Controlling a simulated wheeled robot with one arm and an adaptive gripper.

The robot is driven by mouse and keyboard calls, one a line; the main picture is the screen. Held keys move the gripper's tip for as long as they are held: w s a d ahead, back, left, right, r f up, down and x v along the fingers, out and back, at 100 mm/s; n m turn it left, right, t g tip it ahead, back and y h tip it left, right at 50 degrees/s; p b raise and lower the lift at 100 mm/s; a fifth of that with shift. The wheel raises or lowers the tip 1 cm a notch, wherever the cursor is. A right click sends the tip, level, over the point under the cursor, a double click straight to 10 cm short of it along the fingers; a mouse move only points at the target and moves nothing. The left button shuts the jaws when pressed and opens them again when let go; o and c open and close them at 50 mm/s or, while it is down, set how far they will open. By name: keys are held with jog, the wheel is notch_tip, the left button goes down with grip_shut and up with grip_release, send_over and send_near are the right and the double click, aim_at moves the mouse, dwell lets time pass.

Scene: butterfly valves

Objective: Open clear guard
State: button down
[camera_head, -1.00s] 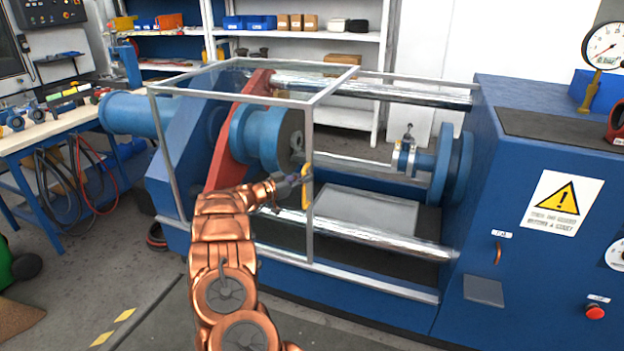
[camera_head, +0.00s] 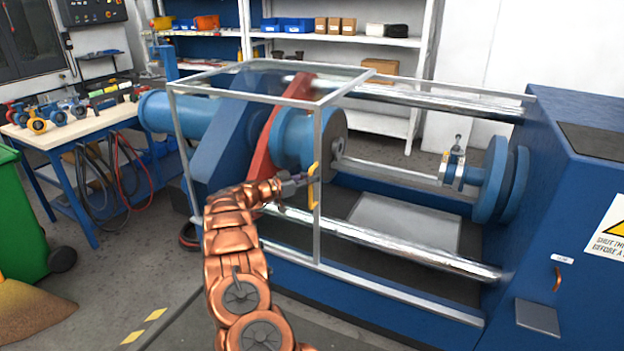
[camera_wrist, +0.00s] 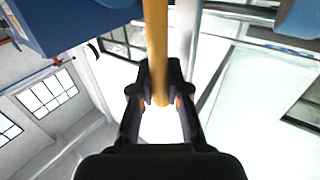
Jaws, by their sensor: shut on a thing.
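The clear guard (camera_head: 318,235) is a see-through box with a thin grey metal frame over the left part of the blue machine. A yellow upright handle (camera_head: 313,186) sits on its front right post. My gripper (camera_head: 303,181) reaches in from the front left and is shut on this handle. In the wrist view, the handle (camera_wrist: 155,40) runs between the two dark fingers of my gripper (camera_wrist: 160,92). The round blue chuck (camera_head: 308,138) shows through the guard, its face now partly to the right of the front post.
The blue machine's right housing (camera_head: 570,190) and flange (camera_head: 495,180) stand to the right, with bright rails (camera_head: 400,247) between. A workbench (camera_head: 75,128) with valves and a green bin (camera_head: 20,215) stand at the left. Open floor lies at front left.

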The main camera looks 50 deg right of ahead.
jog(key=shift+r, duration=0.15)
jog(key=c, duration=1.1)
grip_release()
jog(key=shift+c, duration=0.2)
jog(key=v, duration=1.2)
